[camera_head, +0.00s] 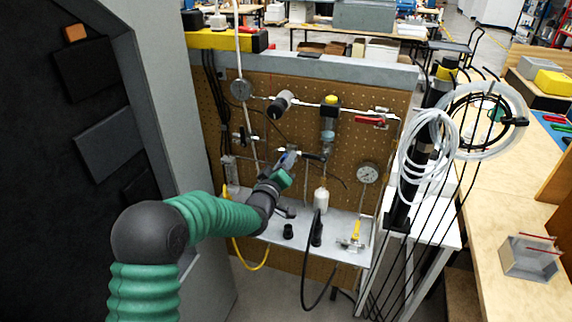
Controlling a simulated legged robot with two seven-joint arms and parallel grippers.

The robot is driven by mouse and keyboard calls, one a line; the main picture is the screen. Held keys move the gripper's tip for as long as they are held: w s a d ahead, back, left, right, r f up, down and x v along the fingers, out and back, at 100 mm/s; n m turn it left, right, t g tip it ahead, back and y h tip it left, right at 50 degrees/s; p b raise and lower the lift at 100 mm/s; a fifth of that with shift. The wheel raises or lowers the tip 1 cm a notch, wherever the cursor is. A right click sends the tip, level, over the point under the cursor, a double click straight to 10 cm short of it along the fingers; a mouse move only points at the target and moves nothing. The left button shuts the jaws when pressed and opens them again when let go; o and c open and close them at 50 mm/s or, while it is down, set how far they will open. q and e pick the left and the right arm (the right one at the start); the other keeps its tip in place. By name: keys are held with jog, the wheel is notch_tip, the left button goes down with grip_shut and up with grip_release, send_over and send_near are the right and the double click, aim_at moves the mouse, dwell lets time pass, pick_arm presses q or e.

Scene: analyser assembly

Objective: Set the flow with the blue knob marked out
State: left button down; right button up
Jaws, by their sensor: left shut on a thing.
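My left arm comes in from the lower left with green sleeves and dark joints. Its gripper (288,163) is at the middle of the brown pegboard panel (350,110), in front of the small pipe fittings. The left gripper is shut on a small blue part, which I take to be the blue knob (290,157); the gripper covers most of it, and no marking on it can be read. My right gripper is not in view.
The panel carries a round gauge (368,173), a red-handled valve (369,120) and a yellow-topped regulator (331,101). A metal shelf (335,230) juts out below. Coiled clear tubing (428,150) hangs at the right. A grey cabinet (160,100) stands close on the left.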

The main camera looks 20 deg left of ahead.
pick_arm(q)
jog(key=n, duration=0.4)
jog(key=shift+a+n+b, duration=0.15)
jog(key=shift+n+b, duration=0.2)
jog(key=shift+n, duration=0.05)
jog(key=n, duration=0.5)
jog(key=shift+f, duration=0.1)
jog(key=n+b, duration=0.1)
jog(key=n, duration=0.3)
jog(key=shift+n, duration=0.4)
jog(key=shift+f+n, duration=0.15)
jog(key=shift+n, duration=1.75)
jog(key=shift+s+b, duration=0.1)
jog(key=shift+b, duration=0.2)
jog(key=c, duration=1.5)
grip_release()
jog(key=o, duration=0.4)
jog(key=shift+r, duration=0.2)
